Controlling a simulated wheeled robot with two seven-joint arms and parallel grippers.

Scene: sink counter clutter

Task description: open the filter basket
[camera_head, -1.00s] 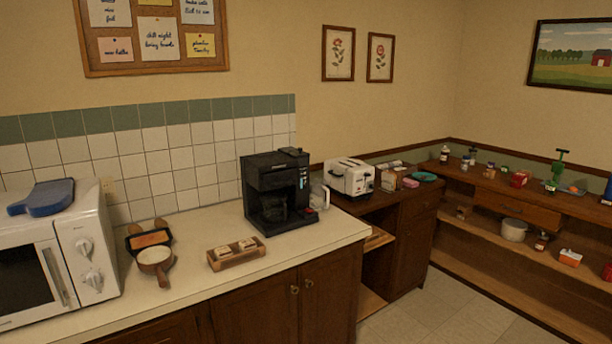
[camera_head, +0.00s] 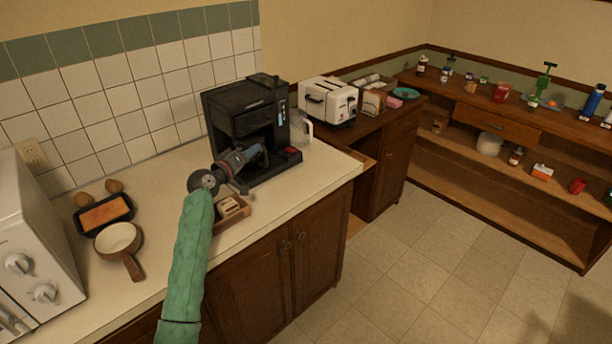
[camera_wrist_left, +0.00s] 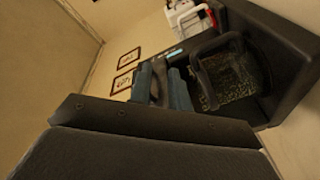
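The black coffee maker (camera_head: 222,108) stands on the counter in front of the tiled wall. In the head view my left arm and gripper (camera_head: 258,152) overlap its front, hiding part of the middle and lower body. I cannot make out the filter basket clearly behind them. In the left wrist view a dark looped handle (camera_wrist_left: 198,72) and a speckled dark surface lie just right of my gripper's fingers (camera_wrist_left: 162,84). Contact with the coffee maker cannot be told. My right gripper is not in view.
A wooden tray (camera_head: 236,216) lies beneath my left forearm. A brown-handled pan (camera_head: 119,240), a baking dish (camera_head: 90,218) and the microwave (camera_head: 30,250) are to the left. A glass jug (camera_head: 301,128) and white toaster (camera_head: 328,99) stand to the right.

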